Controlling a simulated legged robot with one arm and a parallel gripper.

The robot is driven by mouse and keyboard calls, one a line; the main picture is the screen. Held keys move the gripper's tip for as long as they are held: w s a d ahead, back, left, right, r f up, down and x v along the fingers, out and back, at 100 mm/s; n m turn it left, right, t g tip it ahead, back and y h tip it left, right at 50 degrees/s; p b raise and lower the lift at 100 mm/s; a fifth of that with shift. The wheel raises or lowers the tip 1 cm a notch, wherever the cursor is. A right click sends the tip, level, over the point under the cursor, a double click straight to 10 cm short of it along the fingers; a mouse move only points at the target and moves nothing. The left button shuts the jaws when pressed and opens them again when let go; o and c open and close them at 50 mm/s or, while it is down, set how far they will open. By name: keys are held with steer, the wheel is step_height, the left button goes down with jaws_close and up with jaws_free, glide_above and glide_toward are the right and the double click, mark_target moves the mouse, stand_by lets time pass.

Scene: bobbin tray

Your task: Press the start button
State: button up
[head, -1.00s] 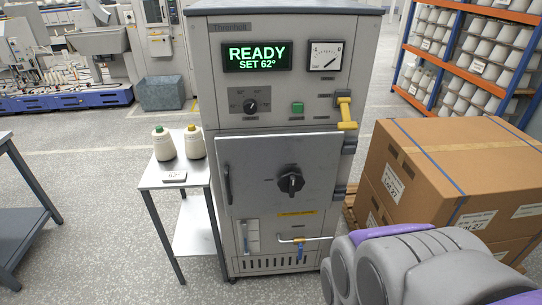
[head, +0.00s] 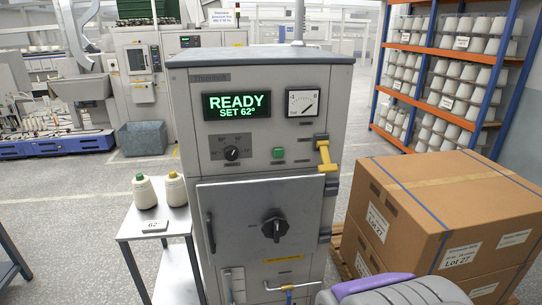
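A black selector knob (head: 231,153) sits left of the button. The machine's door is shut, with a large black handle (head: 273,227) at its middle. My gripper is not in view; only part of my arm shows at the bottom right, apart from the button.
A yellow-handled lever (head: 325,154) juts out right of the button. A small side table (head: 130,228) with two thread cones and a "62°" card stands at the left. Stacked cardboard boxes (head: 440,205) stand at the right. The floor further left is partly clear.

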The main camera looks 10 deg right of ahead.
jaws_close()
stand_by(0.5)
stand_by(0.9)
